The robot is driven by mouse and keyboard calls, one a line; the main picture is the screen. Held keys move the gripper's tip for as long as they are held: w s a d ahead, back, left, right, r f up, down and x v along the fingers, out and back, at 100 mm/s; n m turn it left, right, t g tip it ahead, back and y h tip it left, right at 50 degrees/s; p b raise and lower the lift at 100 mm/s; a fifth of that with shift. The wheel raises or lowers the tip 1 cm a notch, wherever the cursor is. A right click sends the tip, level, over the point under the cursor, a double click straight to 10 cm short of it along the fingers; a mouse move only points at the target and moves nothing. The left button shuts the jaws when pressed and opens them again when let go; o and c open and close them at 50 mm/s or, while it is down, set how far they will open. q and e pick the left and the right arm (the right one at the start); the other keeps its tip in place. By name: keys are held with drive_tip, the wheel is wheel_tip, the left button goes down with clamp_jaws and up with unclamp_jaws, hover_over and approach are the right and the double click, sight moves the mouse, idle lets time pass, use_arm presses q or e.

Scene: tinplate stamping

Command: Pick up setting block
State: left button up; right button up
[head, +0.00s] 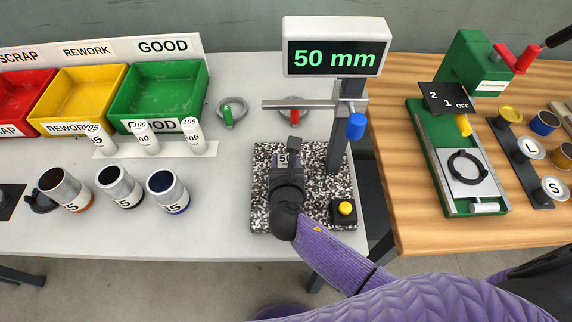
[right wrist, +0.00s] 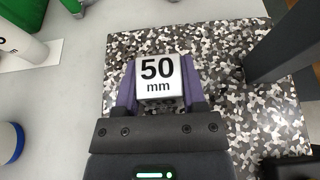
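The setting block (right wrist: 158,77) is a small pale metal block marked "50 mm" in the right wrist view. In the head view it shows partly (head: 284,160), over the speckled black-and-white base plate (head: 265,215), mostly hidden by my gripper. My right gripper (head: 288,168) reaches over the plate from the front. In the right wrist view its two purple fingers (right wrist: 159,82) press against the block's left and right sides, with no clear gap. I cannot tell whether the block touches the plate. My left gripper is not in view.
A grey gauge post (head: 338,130) stands right of the block, with a display (head: 335,47) reading "50 mm". A yellow button (head: 345,208) sits at the plate's front right. Several cans (head: 168,192) and labelled bins (head: 160,90) are left. A green fixture (head: 455,160) is right.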

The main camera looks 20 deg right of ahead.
clamp_jaws()
